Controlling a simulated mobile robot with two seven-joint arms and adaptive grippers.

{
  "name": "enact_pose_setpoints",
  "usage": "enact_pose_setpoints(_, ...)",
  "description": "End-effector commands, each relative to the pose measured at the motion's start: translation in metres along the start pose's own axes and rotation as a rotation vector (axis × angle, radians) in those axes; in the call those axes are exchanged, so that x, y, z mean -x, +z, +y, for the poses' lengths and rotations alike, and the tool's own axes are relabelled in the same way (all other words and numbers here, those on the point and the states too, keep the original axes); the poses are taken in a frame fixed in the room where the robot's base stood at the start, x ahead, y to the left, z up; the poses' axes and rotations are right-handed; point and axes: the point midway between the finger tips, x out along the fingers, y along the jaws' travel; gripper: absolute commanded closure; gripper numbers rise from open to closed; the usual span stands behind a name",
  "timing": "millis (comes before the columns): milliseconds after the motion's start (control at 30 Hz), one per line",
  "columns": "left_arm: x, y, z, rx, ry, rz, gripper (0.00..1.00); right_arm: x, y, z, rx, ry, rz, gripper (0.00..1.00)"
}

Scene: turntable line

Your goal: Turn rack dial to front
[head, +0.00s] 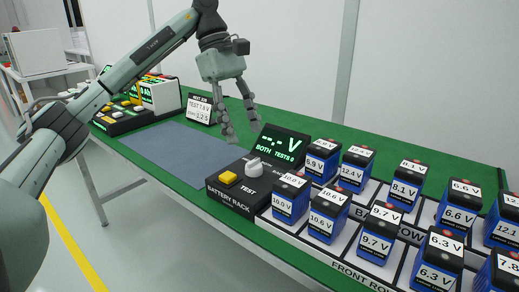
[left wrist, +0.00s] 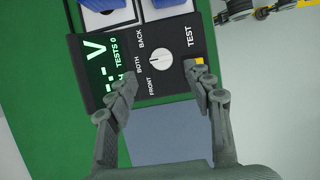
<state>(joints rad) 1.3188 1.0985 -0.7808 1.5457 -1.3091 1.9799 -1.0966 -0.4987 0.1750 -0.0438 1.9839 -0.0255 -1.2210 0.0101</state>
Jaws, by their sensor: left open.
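The battery rack's control box (head: 240,192) stands at the left end of the rack, with a white dial (head: 254,165) on top. In the left wrist view the dial (left wrist: 161,59) has FRONT, BOTH and BACK marks beside it, and its pointer line faces BOTH. The display (head: 281,146) reads "--.- V", BOTH, TESTS 0. My left gripper (head: 242,127) is open and empty, above and to the left of the dial, apart from it. In the left wrist view the dial shows just beyond and between its fingertips (left wrist: 160,78). A grey jointed part, apparently my right gripper (left wrist: 252,11), shows at the top right edge.
A yellow TEST button (head: 228,177) sits beside the dial. Several blue batteries (head: 376,234) stand in two rows to the right. A blue-grey mat (head: 180,150) lies clear on the green table (head: 420,155). A small sign (head: 200,109) stands behind the mat.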

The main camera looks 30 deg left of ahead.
Motion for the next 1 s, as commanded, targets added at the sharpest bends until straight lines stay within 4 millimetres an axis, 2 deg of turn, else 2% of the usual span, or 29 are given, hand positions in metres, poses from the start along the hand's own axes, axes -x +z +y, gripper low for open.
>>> enact_pose_setpoints(200,-0.038,-0.001,-0.001,0.001,-0.005,0.001,0.48,0.004,-0.001,0.001,0.0,0.003,0.002,0.6)
enact_pose_setpoints(400,-0.06,-0.001,-0.001,0.001,-0.003,0.001,0.48,0.005,-0.002,0.002,0.0,0.004,0.003,0.6)
enact_pose_setpoints(733,-0.066,0.0,0.0,0.0,-0.001,0.0,0.48,0.005,-0.002,0.002,0.0,0.004,0.003,0.6)
enact_pose_setpoints(767,-0.066,0.0,0.0,0.0,-0.001,0.0,0.49,0.005,-0.002,0.002,0.0,0.004,0.003,0.6)
enact_pose_setpoints(1000,-0.065,0.0,0.0,0.0,-0.001,0.0,0.79,0.005,-0.002,0.002,0.0,0.004,0.003,0.6)
